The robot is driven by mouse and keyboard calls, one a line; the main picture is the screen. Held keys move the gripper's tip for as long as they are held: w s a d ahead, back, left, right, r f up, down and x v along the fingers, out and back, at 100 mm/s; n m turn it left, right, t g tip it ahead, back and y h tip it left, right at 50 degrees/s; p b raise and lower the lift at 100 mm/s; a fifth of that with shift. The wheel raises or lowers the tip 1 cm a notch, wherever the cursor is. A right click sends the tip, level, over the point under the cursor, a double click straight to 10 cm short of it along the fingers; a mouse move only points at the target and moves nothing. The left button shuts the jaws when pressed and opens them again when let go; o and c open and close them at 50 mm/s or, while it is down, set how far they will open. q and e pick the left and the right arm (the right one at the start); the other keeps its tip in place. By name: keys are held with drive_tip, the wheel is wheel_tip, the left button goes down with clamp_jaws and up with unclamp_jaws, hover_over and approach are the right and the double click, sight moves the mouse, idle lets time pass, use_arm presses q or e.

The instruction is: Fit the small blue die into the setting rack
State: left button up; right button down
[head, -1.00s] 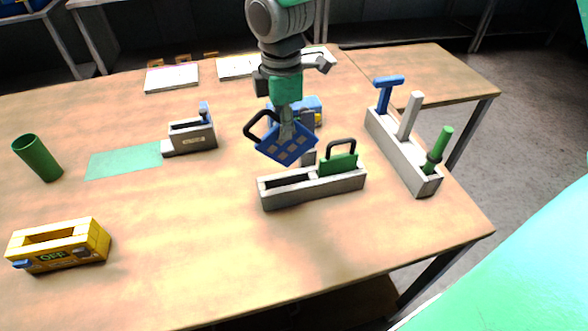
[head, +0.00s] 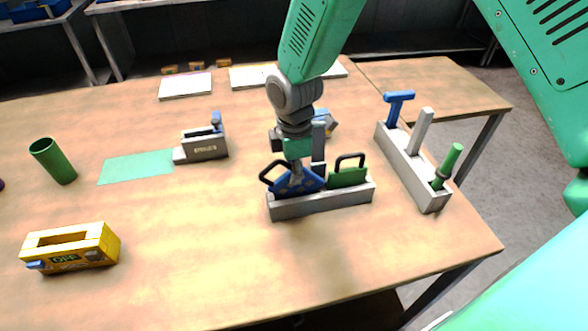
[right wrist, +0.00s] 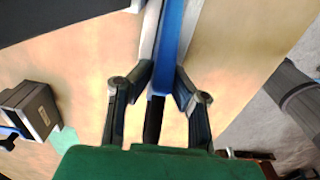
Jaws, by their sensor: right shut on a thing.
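The small blue die (head: 313,181) with its dark loop handle is at the left slot of the grey setting rack (head: 322,201). Its lower part is hidden behind the rack's front wall, and it looks tilted; I cannot tell how deep it sits. My right gripper (head: 295,179) is shut on it from above. In the right wrist view the die shows as a blue strip (right wrist: 172,50) between the fingers (right wrist: 158,92). A green die (head: 347,178) with a dark handle stands in the rack's right slot. My left gripper is not in view.
A grey rack (head: 407,165) with blue, white and green tools stands to the right. A grey box (head: 205,147), green mat (head: 137,167), green cup (head: 54,161) and yellow "OFF" box (head: 72,248) are left. The table front is clear.

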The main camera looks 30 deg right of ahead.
drive_tip(key=shift+s+f, duration=0.1)
drive_tip(key=shift+f, duration=0.05)
drive_tip(key=c, duration=1.5)
unclamp_jaws()
drive_tip(key=shift+d, duration=0.1)
drive_tip(key=r, duration=0.4)
drive_tip(key=a+r+b, duration=0.1)
drive_tip(key=r, duration=0.7)
drive_tip(key=shift+a+r, duration=0.2)
drive_tip(key=shift+r, duration=0.1)
drive_tip(key=shift+d+r, duration=0.1)
drive_tip(key=shift+r, duration=0.35)
drive_tip(key=shift+f, duration=0.1)
